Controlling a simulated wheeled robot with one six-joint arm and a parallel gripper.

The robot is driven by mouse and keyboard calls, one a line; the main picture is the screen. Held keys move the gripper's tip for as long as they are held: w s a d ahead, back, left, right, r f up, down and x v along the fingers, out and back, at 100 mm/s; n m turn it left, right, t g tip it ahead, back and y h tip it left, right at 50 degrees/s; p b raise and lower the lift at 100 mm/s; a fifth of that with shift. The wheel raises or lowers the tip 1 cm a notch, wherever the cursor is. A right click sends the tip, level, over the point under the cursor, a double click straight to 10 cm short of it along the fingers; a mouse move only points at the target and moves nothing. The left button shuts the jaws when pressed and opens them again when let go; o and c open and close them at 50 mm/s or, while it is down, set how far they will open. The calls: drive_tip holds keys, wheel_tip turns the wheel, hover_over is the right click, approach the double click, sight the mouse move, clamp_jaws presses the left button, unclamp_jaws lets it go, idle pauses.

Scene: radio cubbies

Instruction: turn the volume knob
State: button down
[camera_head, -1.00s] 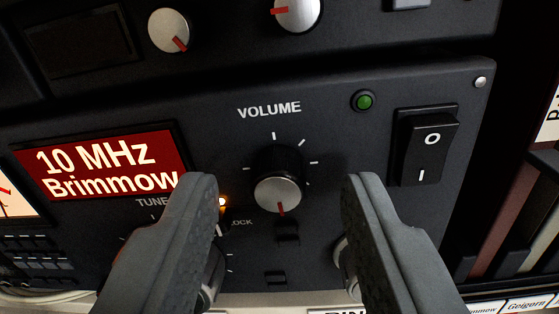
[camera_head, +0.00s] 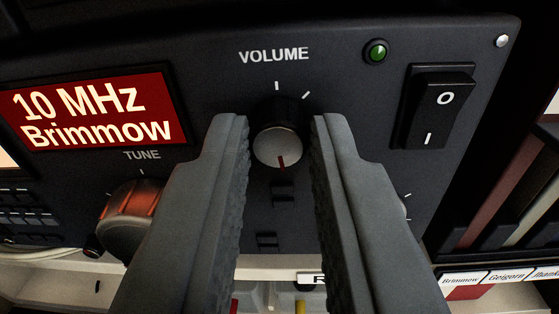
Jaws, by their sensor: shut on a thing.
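The volume knob (camera_head: 278,145) is a black round knob with a silver face and a red pointer. It sits under the white VOLUME label on the dark radio panel (camera_head: 340,75), and its pointer points almost straight down. My gripper (camera_head: 279,130) has one finger on each side of the knob, with the fingertips at the knob's sides. The jaws are shut on the knob. The fingers hide some of the tick marks around it.
A red display (camera_head: 90,110) reads "10 MHz Brimmow", with the large tune knob (camera_head: 132,215) below it. A black rocker switch (camera_head: 437,108) and a green lamp (camera_head: 377,52) are to the right. Labelled cubby slots (camera_head: 500,225) stand beyond the radio's right edge.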

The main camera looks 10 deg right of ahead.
drive_tip(key=n, duration=1.2)
drive_tip(key=shift+a+n, duration=0.1)
drive_tip(key=shift+n, duration=0.3)
drive_tip(key=n, duration=0.4)
drive_tip(key=shift+g, duration=0.3)
drive_tip(key=shift+f+n+h, duration=0.1)
drive_tip(key=shift+n+h, duration=0.2)
drive_tip(key=shift+n, duration=1.7)
drive_tip(key=c, duration=1.3)
unclamp_jaws()
drive_tip(key=shift+a, duration=0.1)
